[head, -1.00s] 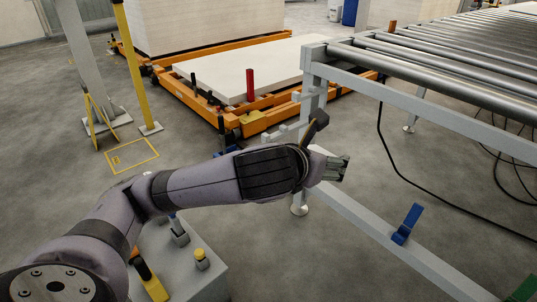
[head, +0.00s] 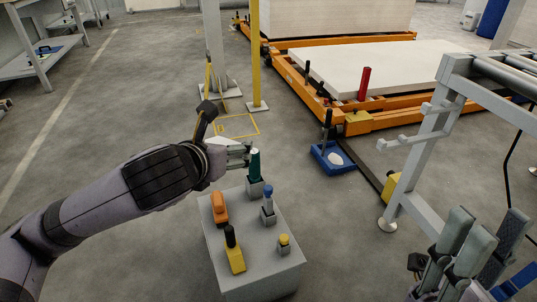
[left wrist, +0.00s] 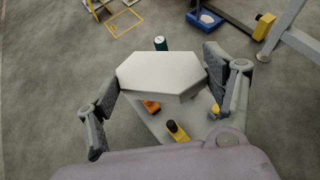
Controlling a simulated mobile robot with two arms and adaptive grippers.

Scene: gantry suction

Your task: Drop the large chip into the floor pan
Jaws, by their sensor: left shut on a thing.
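My left gripper (left wrist: 165,85) is shut on the large chip (left wrist: 160,75), a pale, flat, six-sided piece held between the two dark fingers. In the head view my left gripper (head: 240,152) is above the far part of a grey box, and mostly hides the chip. The floor pan (head: 320,155) is a small blue tray on the floor to its right, with a pale piece in it. The pan (left wrist: 205,20) also shows at the top of the left wrist view, beyond the chip. My right gripper (head: 485,228) is at the lower right, open and empty.
The grey box (head: 260,275) carries several coloured handles and knobs, including a green one (head: 254,165) beside my left gripper. A conveyor frame (head: 418,155) stands at the right. An orange lift (head: 380,122) with a white slab (head: 400,68) is behind the pan. Floor at left is open.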

